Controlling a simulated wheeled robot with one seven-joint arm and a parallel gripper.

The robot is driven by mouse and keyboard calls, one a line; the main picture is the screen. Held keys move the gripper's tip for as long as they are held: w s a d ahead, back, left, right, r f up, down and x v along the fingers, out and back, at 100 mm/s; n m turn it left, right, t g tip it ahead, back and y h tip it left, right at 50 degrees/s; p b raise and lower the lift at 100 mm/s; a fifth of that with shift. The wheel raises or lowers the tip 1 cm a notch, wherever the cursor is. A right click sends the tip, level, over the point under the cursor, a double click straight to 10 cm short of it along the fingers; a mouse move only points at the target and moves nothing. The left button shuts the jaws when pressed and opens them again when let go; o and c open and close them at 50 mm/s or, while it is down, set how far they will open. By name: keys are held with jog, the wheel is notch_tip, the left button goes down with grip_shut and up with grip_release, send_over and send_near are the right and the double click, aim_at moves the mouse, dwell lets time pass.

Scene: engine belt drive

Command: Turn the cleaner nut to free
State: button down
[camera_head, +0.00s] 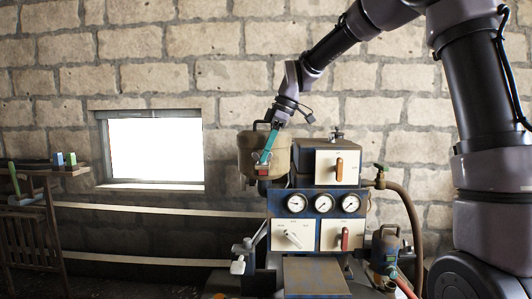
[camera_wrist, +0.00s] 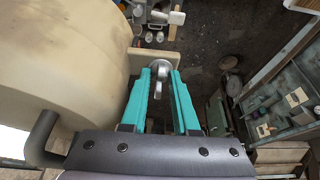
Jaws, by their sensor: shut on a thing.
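My gripper (camera_head: 266,156), with teal fingers, points down at the front of a tan rounded tank (camera_head: 248,150) in the head view. In the wrist view the gripper (camera_wrist: 162,78) is shut on a small silver metal piece with a round base and a raised wing, which looks like the cleaner nut (camera_wrist: 161,70). The nut sits at a tan bracket (camera_wrist: 139,62) beside the tank's curved wall. The fingers cover its sides, so its thread is hidden. In the head view the fingers hide the nut.
A blue machine with gauges (camera_head: 323,204) and white panels stands right of and below my gripper. A brown hose (camera_head: 407,215) curves down at its right. A window (camera_head: 155,150) and a wooden bench (camera_head: 45,173) are at the left. The tank's dark handle (camera_wrist: 42,135) is close to my gripper.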

jog(key=c, duration=0.7)
grip_release()
